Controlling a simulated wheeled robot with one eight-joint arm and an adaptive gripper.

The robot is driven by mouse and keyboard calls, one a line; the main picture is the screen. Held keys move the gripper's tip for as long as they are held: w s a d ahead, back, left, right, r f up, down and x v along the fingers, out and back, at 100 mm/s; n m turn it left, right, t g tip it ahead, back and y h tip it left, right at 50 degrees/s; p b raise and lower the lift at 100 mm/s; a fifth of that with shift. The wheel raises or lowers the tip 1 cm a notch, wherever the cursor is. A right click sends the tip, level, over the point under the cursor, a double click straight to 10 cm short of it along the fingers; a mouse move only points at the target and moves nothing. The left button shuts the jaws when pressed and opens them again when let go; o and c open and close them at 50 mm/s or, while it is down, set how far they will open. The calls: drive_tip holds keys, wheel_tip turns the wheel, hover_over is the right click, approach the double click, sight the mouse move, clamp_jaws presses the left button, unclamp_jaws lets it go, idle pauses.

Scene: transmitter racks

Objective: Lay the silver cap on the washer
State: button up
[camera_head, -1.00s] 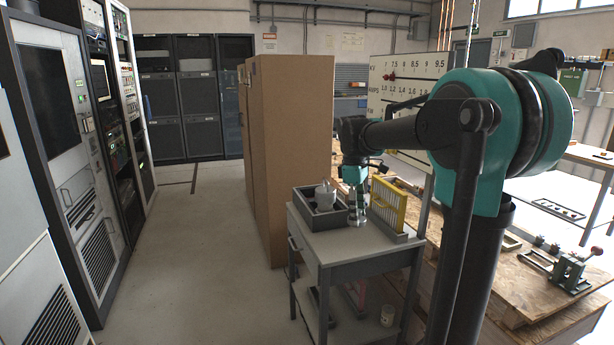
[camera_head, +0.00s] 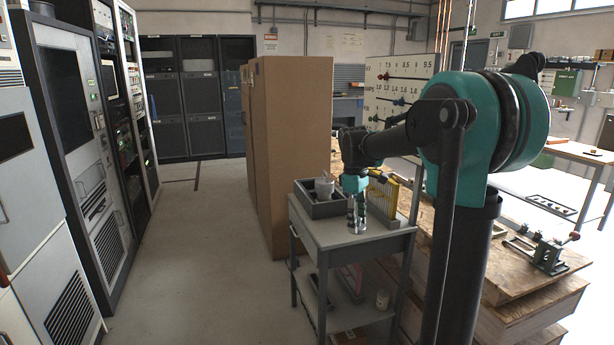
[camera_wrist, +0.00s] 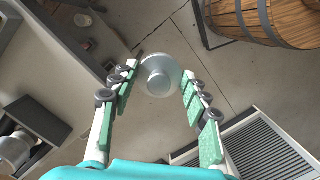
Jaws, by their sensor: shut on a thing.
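The silver cap (camera_wrist: 159,76) is a round, stepped metal piece between the fingertips of my gripper (camera_wrist: 158,82) in the wrist view. My gripper is shut on it, with one finger on each side. In the head view my gripper (camera_head: 357,216) points down near the front edge of the grey cart (camera_head: 345,246), with the silver cap (camera_head: 356,229) at its lower end. I cannot tell the height of the cap over the cart top. I cannot make out the washer in either view.
A grey bin (camera_head: 318,208) with a pale vessel (camera_head: 324,187) in it stands on the cart beside my gripper. A yellow-framed rack (camera_head: 383,196) stands to its right. A tall cardboard box (camera_head: 290,150) stands behind the cart. The left aisle floor is clear.

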drive_tip(key=w+d+f+m, duration=0.1)
drive_tip(key=f+m, duration=0.4)
drive_tip(key=f, duration=0.9)
drive_tip(key=w+d+f+m+y, duration=0.1)
drive_tip(key=f+m, duration=0.5)
drive_tip(key=f, duration=0.8)
drive_tip(key=shift+d+g, duration=0.3)
drive_tip(key=shift+d, duration=0.55)
